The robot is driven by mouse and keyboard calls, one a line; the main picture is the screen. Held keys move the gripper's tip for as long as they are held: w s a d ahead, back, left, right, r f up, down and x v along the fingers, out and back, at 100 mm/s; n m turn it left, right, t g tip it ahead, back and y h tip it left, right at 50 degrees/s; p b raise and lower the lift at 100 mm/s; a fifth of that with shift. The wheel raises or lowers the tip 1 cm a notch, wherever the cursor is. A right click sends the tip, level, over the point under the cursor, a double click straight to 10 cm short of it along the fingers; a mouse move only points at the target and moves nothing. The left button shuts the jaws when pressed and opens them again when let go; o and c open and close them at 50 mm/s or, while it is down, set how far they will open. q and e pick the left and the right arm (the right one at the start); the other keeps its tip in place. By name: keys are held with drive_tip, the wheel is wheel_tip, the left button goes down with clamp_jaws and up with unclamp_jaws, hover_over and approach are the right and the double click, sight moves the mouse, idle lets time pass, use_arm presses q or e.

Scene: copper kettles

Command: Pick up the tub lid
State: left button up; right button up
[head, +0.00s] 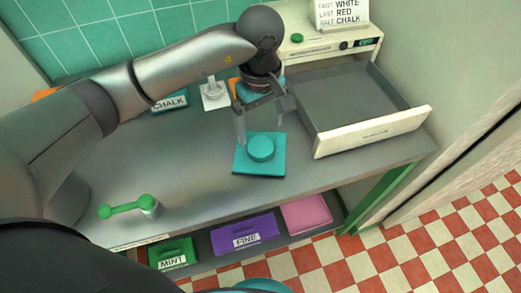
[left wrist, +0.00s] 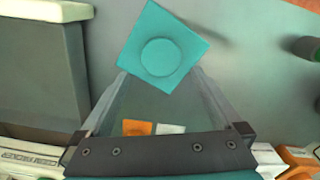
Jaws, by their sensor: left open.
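The tub lid (head: 261,148) is a flat teal square with a round raised knob. It lies on the grey counter, left of the open drawer. It also shows at the top of the left wrist view (left wrist: 162,57), turned at an angle. My left gripper (head: 265,126) is open, its fingers pointing down just above and behind the lid. In the left wrist view the fingertips (left wrist: 160,76) are spread on either side of the knob's near side, with nothing between them. Whether the fingers touch the lid I cannot tell. My right gripper is not in view.
An open, empty drawer (head: 371,137) juts out to the right. A green dumbbell-shaped object (head: 127,207) lies at front left. A chalk-labelled block (head: 170,103) and a white dispenser (head: 214,95) stand behind. A lower shelf holds green (head: 173,255), purple (head: 245,233) and pink (head: 306,213) items.

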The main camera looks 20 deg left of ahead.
sight(261, 146)
use_arm(q)
drive_tip(key=shift+s+d+f, duration=0.1)
drive_tip(key=shift+s+f, duration=0.05)
drive_tip(key=shift+f, duration=1.3)
drive_tip(key=shift+s+d+f, duration=0.1)
drive_tip(key=shift+s+f, duration=0.05)
drive_tip(key=shift+f, duration=1.3)
drive_tip(key=shift+c, duration=0.2)
